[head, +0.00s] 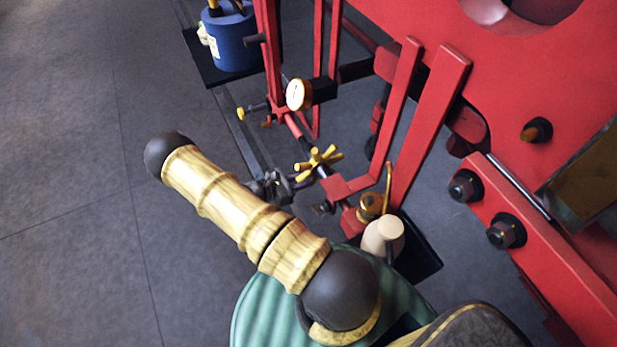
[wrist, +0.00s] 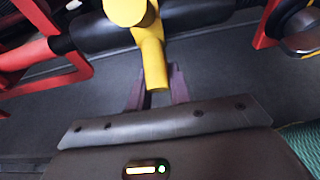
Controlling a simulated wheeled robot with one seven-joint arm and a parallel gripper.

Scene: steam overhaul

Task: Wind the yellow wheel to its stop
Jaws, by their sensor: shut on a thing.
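The yellow wheel (head: 318,162) is a small hub with several stubby spokes, mounted on a dark shaft in the red framework. In the wrist view, the yellow wheel (wrist: 152,55) shows its hub at the top edge and one spoke reaching down between my fingers. My gripper (head: 298,181) is at the wheel's lower left in the head view. In the wrist view, my gripper (wrist: 155,82) is shut on that spoke, with a dark finger on each side. The wheel's other spokes are mostly cut off in the wrist view.
Red uprights (head: 402,110) stand close right of the wheel. A round gauge (head: 298,95) and a small brass valve (head: 252,112) sit beyond it. A blue container (head: 236,45) stands at the top left. A beige cylinder (head: 383,236) stands nearer. The grey floor at left is clear.

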